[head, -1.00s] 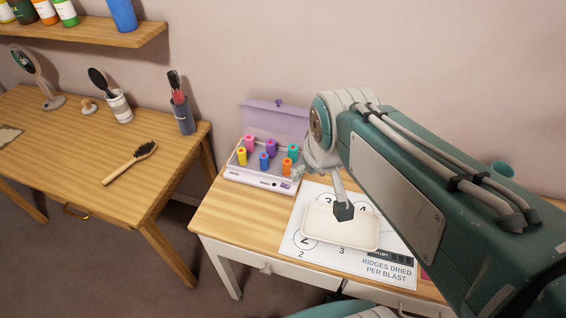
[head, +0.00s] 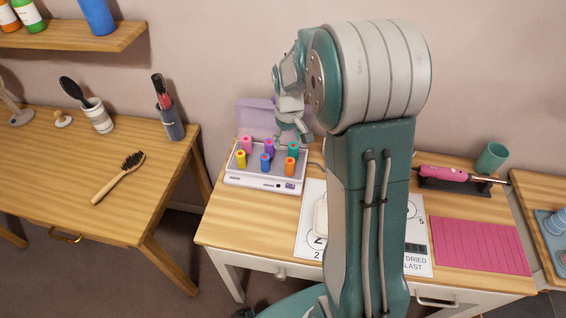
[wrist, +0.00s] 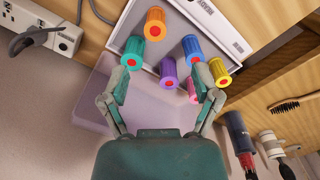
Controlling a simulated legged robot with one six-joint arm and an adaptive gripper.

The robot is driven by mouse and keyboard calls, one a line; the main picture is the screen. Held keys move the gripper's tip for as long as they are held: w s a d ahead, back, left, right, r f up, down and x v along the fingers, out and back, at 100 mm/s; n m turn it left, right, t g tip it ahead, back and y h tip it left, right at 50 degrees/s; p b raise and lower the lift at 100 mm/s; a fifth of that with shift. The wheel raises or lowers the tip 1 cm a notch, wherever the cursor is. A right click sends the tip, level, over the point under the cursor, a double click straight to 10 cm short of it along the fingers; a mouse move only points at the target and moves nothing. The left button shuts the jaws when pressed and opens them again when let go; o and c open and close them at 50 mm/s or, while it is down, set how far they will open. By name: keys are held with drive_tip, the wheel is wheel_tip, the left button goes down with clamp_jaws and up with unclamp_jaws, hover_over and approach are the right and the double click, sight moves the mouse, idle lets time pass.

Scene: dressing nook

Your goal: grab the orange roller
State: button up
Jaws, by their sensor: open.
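The orange roller (head: 290,166) stands upright at the front right of a white roller heater (head: 265,185) with an open lilac lid. In the wrist view the orange roller (wrist: 155,24) is near the top, beyond my fingertips. My gripper (wrist: 160,75) is open, its fingers spread and nothing held. The purple roller (wrist: 168,72) appears between the fingers, and the teal roller (wrist: 132,54) is close to the left finger.
Blue (wrist: 192,48), yellow (wrist: 219,72) and pink (wrist: 193,90) rollers stand in the same heater. A white power strip (wrist: 52,30) is behind it. My arm hides part of the numbered sheet. A pink styling tool (head: 445,174) and pink mat (head: 480,246) lie to the right.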

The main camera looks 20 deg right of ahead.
sight(290, 165)
drive_tip(key=f, duration=0.2)
drive_tip(key=d+f, duration=0.1)
drive_tip(key=f, duration=0.7)
drive_tip(key=shift+a, duration=0.3)
drive_tip(key=shift+f, duration=0.3)
drive_tip(key=shift+d+f, duration=0.15)
drive_tip(key=shift+d, duration=0.05)
drive_tip(key=shift+a, duration=0.1)
drive_tip(key=c, duration=1.1)
